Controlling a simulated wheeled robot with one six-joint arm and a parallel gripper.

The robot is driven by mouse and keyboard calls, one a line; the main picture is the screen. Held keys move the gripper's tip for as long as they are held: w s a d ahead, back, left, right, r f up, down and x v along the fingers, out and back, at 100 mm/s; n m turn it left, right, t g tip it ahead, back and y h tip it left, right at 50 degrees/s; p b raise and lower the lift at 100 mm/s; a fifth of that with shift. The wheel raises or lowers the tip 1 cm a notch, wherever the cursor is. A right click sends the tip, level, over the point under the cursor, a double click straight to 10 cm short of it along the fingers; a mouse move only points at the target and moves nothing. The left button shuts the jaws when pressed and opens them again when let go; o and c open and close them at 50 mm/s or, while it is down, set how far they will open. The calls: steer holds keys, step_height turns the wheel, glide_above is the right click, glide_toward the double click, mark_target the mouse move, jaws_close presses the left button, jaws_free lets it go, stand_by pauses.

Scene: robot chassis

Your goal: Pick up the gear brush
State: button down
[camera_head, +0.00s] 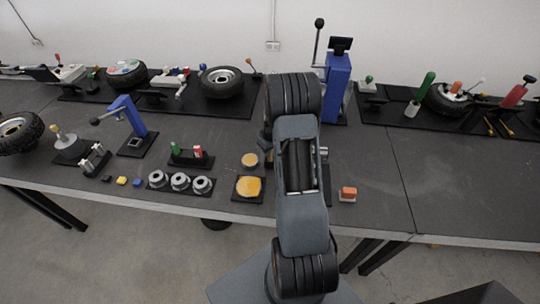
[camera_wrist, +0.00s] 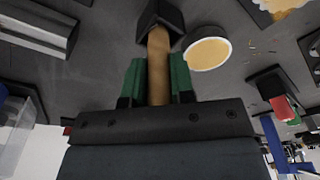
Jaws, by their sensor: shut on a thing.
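In the wrist view, my gripper (camera_wrist: 158,82) has its two green-padded fingers on either side of a tan, wood-coloured handle. I take this to be the gear brush (camera_wrist: 158,55). The gripper is shut on the handle. The handle runs away from the gripper to a dark, angular block at the top of the view. I cannot tell whether that block is the brush's head or a holder, or whether the brush is off the table. In the head view, my arm hides the gripper and the brush.
A round tin with pale yellow contents (camera_wrist: 209,52) lies close right of the handle. The table's right middle is clear.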

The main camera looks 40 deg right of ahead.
step_height(320, 180, up, 10)
steer(key=shift+r+b, duration=0.1)
steer(key=shift+b, duration=0.7)
steer(key=c, duration=1.5)
jaws_free()
jaws_close()
